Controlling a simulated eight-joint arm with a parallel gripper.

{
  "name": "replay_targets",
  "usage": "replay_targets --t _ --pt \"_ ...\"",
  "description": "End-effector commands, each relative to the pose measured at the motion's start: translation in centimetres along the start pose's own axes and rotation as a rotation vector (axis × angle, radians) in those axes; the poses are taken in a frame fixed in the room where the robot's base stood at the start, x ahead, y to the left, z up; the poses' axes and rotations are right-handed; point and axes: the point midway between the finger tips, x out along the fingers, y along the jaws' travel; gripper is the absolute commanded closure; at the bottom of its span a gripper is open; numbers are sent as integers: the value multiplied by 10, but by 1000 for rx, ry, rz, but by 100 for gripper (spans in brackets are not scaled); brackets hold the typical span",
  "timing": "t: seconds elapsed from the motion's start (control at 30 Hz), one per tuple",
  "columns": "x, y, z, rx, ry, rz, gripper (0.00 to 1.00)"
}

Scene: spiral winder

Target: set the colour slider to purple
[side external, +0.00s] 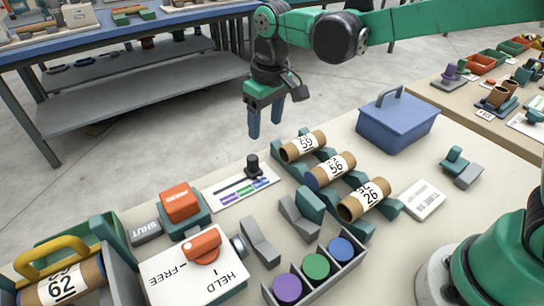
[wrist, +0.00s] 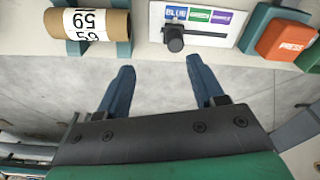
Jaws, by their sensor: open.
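The colour slider is a white panel (side external: 222,200) with a dark slot and purple, green and blue labels. Its black knob (side external: 253,166) stands upright at the blue end of the slot. In the wrist view the knob (wrist: 175,40) is below the BLUE label (wrist: 176,13); the purple label (wrist: 222,18) is at the other end. My gripper (side external: 266,128) is open and empty, raised near the table's far edge, apart from the knob. In the wrist view my gripper's fingers (wrist: 162,68) point towards the panel, with floor showing between them.
Cardboard tubes (side external: 303,146) on teal cradles stand right of the slider. An orange PRESS button (side external: 180,203) stands left of it. A blue lidded box (side external: 398,122) is at the back right. A tray of coloured cylinders (side external: 316,266) and an orange FREE/HELD lever (side external: 201,245) are in front.

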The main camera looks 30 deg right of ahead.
Motion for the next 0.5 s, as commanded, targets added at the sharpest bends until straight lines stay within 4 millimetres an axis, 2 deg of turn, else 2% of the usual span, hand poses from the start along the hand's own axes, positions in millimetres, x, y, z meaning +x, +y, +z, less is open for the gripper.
replay_targets --t 0.1,0.2,0.37,0.5 --pt "20 -12 -12 -33 -61 -3 38" --pt "30 -18 -16 -47 -91 -4 38" --pt "44 -20 -17 -54 -105 -4 38" --pt "63 -20 -14 -53 -103 -4 38"
